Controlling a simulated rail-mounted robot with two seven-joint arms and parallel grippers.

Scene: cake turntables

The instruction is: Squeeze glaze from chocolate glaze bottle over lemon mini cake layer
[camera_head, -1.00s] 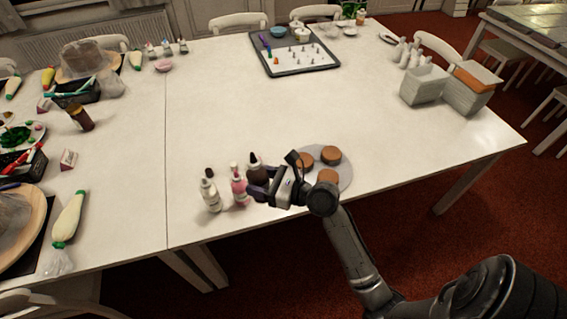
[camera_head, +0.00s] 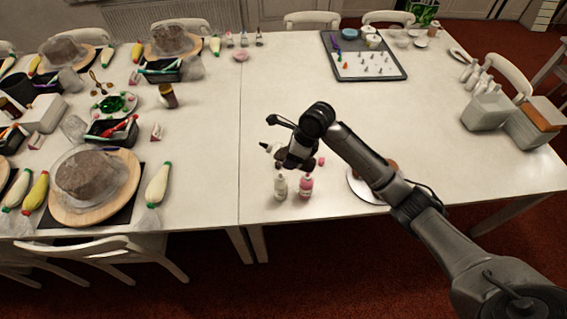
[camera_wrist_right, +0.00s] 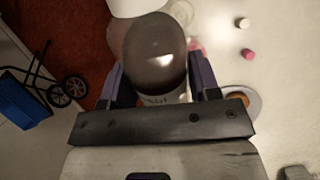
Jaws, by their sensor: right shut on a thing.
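My right gripper (camera_head: 290,155) is shut on the chocolate glaze bottle (camera_head: 280,153). The dark bottle is tilted to lie nearly sideways above the table, its tip towards the left. In the right wrist view the bottle's rounded dark body (camera_wrist_right: 155,55) sits between the two fingers. A round plate (camera_head: 362,191) with brown mini cake layers is mostly hidden behind my right arm. One cake layer (camera_head: 392,163) peeks out beside the arm; I cannot tell which is lemon. My left gripper is not in view.
A white bottle (camera_head: 280,188) and a pink bottle (camera_head: 305,187) stand just in front of the gripper. A tray of piping tips (camera_head: 365,75) lies at the back. White containers (camera_head: 487,111) stand at the right. The table's middle is clear.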

